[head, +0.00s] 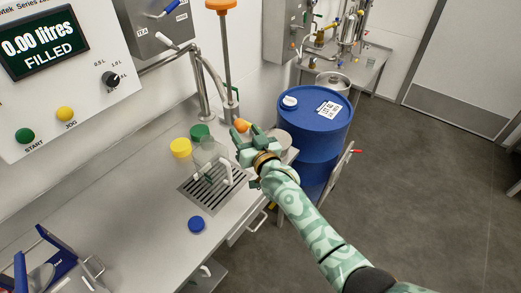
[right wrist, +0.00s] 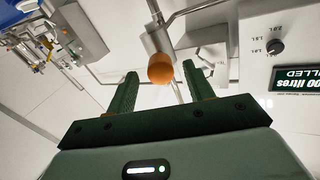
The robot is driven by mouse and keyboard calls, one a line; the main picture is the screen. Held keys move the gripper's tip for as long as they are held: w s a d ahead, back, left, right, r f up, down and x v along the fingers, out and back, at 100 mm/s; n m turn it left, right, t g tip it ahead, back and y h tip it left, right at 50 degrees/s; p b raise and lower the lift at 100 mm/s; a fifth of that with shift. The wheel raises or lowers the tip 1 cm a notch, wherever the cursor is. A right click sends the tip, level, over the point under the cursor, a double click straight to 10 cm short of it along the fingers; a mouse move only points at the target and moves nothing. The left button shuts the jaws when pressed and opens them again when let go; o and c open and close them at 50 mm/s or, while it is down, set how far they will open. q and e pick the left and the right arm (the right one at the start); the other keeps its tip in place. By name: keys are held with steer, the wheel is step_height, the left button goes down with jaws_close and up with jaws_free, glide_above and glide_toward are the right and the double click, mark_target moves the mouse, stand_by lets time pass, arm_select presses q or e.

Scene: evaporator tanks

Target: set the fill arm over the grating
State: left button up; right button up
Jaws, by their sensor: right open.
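The steel fill arm (head: 231,108) stands at the back of the bench in the head view, with an orange knob (head: 242,125) at its near end. The grating (head: 210,196) is set in the bench to the left of and nearer than the knob. A clear jug (head: 209,157) stands at its back part. My right gripper (head: 245,142) is open at the orange knob. In the right wrist view the knob (right wrist: 161,69) shows between the open fingertips, with gaps on both sides. My left gripper is not in view.
Yellow (head: 180,147) and green (head: 200,131) caps lie behind the jug, and a blue cap (head: 196,225) lies left of the grating's near end. A blue drum (head: 313,112) stands right of the bench. The filler panel (head: 75,95) is at left. Bench space left of the grating is clear.

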steer(key=p+v, duration=0.2)
steer(key=v, duration=1.1)
